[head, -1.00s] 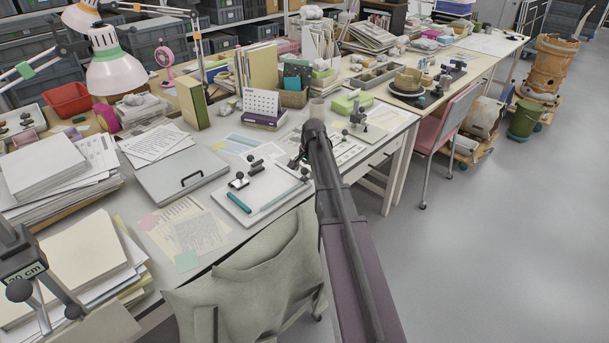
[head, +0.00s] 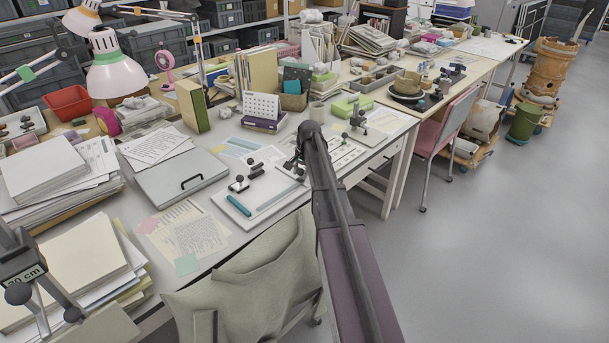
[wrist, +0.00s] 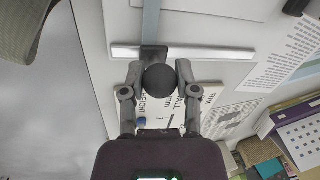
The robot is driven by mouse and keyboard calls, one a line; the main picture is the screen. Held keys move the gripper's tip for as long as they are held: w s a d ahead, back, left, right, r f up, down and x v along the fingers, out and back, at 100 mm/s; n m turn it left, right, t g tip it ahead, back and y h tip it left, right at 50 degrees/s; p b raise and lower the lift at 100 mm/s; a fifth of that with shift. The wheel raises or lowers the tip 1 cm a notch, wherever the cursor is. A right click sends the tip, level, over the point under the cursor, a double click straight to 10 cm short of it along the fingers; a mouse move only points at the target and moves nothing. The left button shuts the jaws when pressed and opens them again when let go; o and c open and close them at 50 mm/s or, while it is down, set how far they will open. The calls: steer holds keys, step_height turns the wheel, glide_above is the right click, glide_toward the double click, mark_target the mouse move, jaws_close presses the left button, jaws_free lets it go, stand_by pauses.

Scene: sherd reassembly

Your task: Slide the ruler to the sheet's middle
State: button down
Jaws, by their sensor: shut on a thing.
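A white sheet on a pale board (head: 262,186) lies near the table's front edge. A silver bar (wrist: 215,53), which looks like the ruler, runs across the wrist view from front to back of the table. A dark block with a round black knob (wrist: 159,78) sits on it. My gripper (wrist: 160,76) is shut on the knob, one finger on each side. A pale blue strip (wrist: 151,18) meets the bar at a right angle. In the head view my gripper (head: 298,166) is at the board's right end, where my arm hides part of the bar.
A grey case (head: 180,181) and printed papers (head: 190,235) are to the left. A calendar (head: 261,107) stands behind. A draped chair (head: 250,275) is in front.

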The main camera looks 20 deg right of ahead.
steer(key=w, duration=0.1)
steer(key=w+a, duration=0.1)
steer(key=w, duration=0.3)
steer(key=shift+a, duration=0.4)
steer(key=shift+c, duration=1.8)
jaws_free()
steer(key=shift+s, duration=0.1)
